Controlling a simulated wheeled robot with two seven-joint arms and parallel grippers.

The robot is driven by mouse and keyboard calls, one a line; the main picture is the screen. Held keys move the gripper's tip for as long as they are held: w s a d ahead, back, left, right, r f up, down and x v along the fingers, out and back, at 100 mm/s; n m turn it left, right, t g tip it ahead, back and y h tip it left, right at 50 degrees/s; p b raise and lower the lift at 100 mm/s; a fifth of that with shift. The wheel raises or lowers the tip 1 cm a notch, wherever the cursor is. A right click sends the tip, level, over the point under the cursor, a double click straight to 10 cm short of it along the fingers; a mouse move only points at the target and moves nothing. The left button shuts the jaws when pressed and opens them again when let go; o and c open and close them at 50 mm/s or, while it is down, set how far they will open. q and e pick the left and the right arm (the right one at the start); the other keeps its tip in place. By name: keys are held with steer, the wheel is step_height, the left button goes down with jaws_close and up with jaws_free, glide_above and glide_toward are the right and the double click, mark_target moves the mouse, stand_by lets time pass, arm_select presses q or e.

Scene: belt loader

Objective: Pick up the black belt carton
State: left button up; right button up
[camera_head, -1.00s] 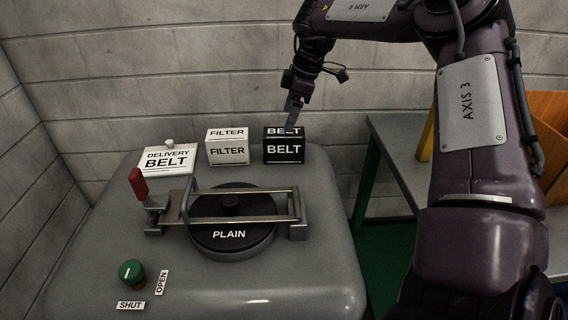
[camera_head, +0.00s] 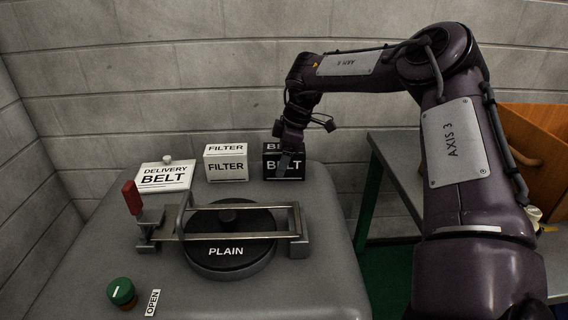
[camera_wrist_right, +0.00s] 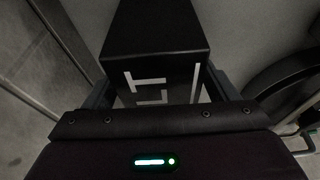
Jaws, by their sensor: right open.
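The black belt carton (camera_head: 270,166) stands upright at the back right of the grey machine top, with white BELT lettering. My right gripper (camera_head: 287,160) is lowered at the carton and hides part of its lettering. In the right wrist view the carton (camera_wrist_right: 155,35) sits between the two open fingers of my right gripper (camera_wrist_right: 160,92), one on each side. I cannot tell whether either finger touches it. My left gripper is not in view.
A white filter carton (camera_head: 226,166) stands just left of the black one. A round PLAIN lid (camera_head: 228,252) under a metal bar (camera_head: 240,222) is in front. A side table (camera_head: 395,165) stands right.

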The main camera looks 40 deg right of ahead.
steer(key=shift+f, duration=0.2)
stand_by(0.5)
steer(key=c, duration=1.2)
steer(key=shift+c, duration=0.5)
steer(key=shift+r, duration=0.15)
